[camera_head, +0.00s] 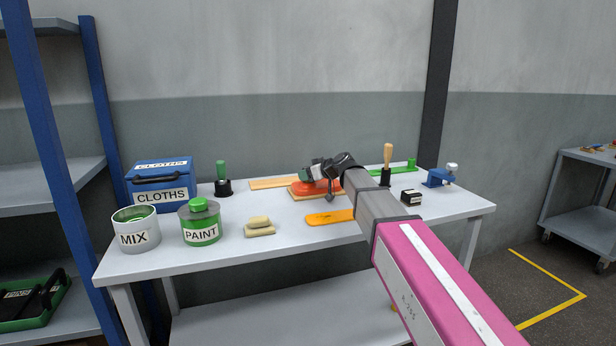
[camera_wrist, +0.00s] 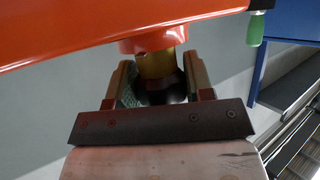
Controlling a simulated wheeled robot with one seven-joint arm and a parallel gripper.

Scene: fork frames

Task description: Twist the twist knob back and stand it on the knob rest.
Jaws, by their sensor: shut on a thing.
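My gripper (camera_head: 322,172) is at the orange tool (camera_head: 330,186), which lies on a wooden piece near the table's middle. In the wrist view my gripper (camera_wrist: 160,85) has its two fingers on either side of a dark rounded knob (camera_wrist: 168,90), shut on it. A brass-coloured neck (camera_wrist: 158,63) joins the knob to a red collar under the orange body (camera_wrist: 100,28). I take the dark knob to be the twist knob; in the head view my gripper hides it. I cannot tell for sure which thing is the knob rest.
The table (camera_head: 270,258) holds a blue CLOTHS box (camera_head: 160,180), a MIX can (camera_head: 137,230), a PAINT can (camera_head: 200,222), a beige block (camera_head: 259,228), an orange strip (camera_head: 330,217), a small black block (camera_head: 411,197), a wooden-handled tool (camera_head: 387,158) and a blue vise (camera_head: 438,178). The front edge is clear.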

